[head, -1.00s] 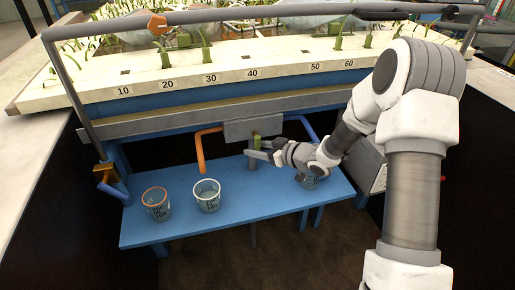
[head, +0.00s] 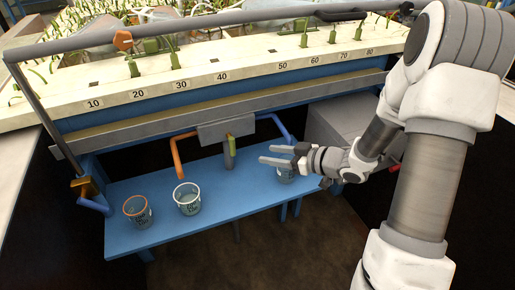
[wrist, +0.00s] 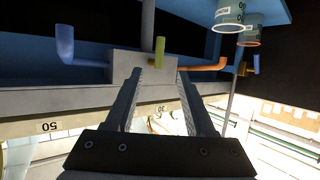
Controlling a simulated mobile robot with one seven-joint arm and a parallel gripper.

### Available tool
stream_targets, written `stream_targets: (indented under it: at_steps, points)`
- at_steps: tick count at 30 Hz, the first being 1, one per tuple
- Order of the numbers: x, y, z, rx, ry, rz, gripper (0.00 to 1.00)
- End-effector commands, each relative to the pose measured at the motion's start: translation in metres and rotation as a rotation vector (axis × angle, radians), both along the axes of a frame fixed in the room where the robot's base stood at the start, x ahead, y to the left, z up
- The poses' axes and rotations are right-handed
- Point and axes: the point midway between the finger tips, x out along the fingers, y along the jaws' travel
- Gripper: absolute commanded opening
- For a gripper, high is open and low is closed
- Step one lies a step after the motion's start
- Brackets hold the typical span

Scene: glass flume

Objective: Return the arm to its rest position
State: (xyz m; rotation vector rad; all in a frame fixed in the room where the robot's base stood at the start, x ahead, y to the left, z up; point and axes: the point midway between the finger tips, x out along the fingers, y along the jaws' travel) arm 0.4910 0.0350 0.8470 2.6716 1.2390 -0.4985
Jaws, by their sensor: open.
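My gripper (head: 266,153) is open and empty, over the right part of the blue bench, its fingers pointing left. Its two fingers also show in the wrist view (wrist: 159,74), with nothing between them. The green valve handle (head: 232,146) is upright below the grey box, a little left of my fingertips and apart from them. In the wrist view, the green handle (wrist: 159,49) appears just beyond the fingertips. My arm extends in from the right side of the head view.
The blue bench (head: 150,243) holds an orange-rimmed beaker (head: 138,213), a pale-rimmed beaker (head: 188,200) and a third beaker (head: 286,176) partly hidden below my gripper. An orange pipe (head: 178,158) and a blue pipe (head: 272,121) flank the grey box (head: 227,130). The flume's numbered ledge (head: 250,74) runs above.

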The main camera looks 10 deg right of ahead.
Motion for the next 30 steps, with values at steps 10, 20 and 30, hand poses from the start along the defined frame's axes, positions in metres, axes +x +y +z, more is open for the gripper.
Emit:
stream_targets:
  at_steps: [10, 20, 30]
  points:
    - [-0.011, -0.012, 0.006, 0.001, 0.000, 0.001, 0.55]
    - [-0.010, -0.012, 0.006, 0.000, 0.000, 0.000, 0.55]
    - [0.017, -0.043, 0.041, -0.249, -0.022, -0.196, 0.55]
